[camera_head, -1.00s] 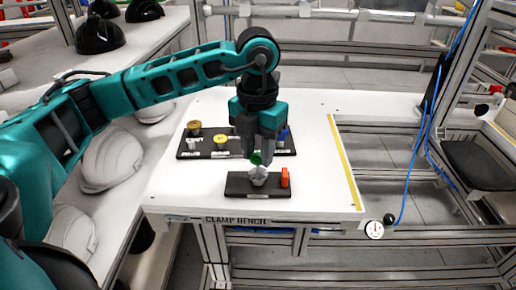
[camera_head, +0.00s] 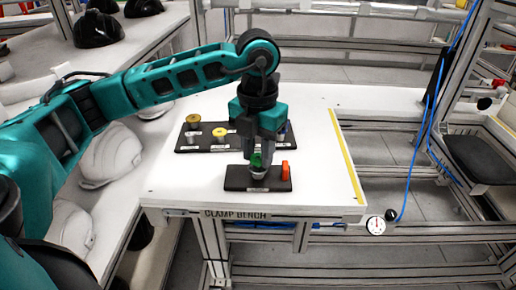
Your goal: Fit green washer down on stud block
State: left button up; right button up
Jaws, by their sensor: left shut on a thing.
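The stud block (camera_head: 240,185) is a dark plate near the front of the white bench. It carries a pale grey round part (camera_head: 258,174) and an upright orange-red piece (camera_head: 286,170). My left gripper (camera_head: 260,160) points straight down over the block and is shut on the green washer (camera_head: 256,160). The washer shows as a small green patch between the fingers, just above the grey part. The fingers hide much of it, so I cannot tell whether it touches the grey part. My right gripper is not in view.
A dark rack (camera_head: 205,149) behind the block holds yellow-topped parts (camera_head: 219,133) and something blue, partly behind my gripper. White helmet shells (camera_head: 110,158) lie on the left table. The bench (camera_head: 320,190) is clear right of the block, up to a yellow strip (camera_head: 348,160).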

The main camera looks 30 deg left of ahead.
aim_at(258, 158)
pick_arm(q)
jog(key=shift+f+b, duration=0.5)
jog(key=shift+f, duration=0.25)
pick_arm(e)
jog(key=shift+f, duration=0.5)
pick_arm(q)
jog(key=o, duration=0.7)
jog(key=shift+r, duration=0.1)
jog(key=shift+c, duration=0.2)
jog(key=o, duration=0.4)
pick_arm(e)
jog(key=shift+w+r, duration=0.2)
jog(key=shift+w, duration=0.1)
pick_arm(q)
notch_tip(258, 158, up, 2)
jog(key=shift+w+r+p, duration=0.1)
jog(key=shift+r+p, duration=0.05)
jog(key=shift+p, duration=0.2)
notch_tip(258, 158, up, 11)
jog(key=shift+f+p, duration=0.2)
jog(key=shift+p, duration=0.85)
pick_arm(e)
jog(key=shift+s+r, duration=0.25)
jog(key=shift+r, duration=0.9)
